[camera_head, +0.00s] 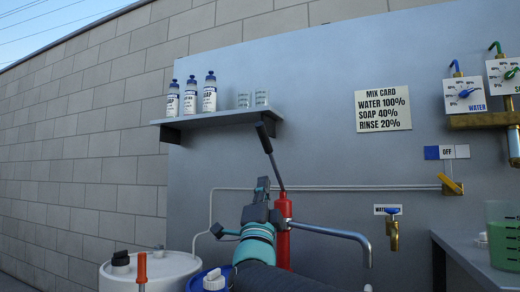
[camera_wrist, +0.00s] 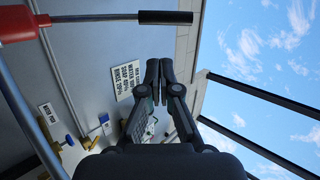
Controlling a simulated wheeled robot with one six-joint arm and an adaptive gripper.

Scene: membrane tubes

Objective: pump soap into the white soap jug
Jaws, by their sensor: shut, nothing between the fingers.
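A red hand pump (camera_head: 284,207) stands behind my arm. Its lever slants up and left to a black grip (camera_head: 264,137), and its grey spout (camera_head: 330,232) reaches right and bends down. My gripper (camera_head: 262,184) is shut and empty, left of the pump and below the grip in the head view. In the wrist view the shut fingertips (camera_wrist: 164,68) are apart from the lever's black grip (camera_wrist: 165,17). The red pump body (camera_wrist: 14,24) shows at that view's upper left. I cannot make out the white soap jug; the area below the spout is mostly cut off.
A white drum (camera_head: 125,279) and a blue-topped drum (camera_head: 197,283) stand at lower left. A shelf (camera_head: 222,117) holds bottles and glasses. A mix card (camera_head: 383,107) and a water tap (camera_head: 393,232) are on the panel. A vessel of green liquid (camera_head: 504,243) stands on the right table.

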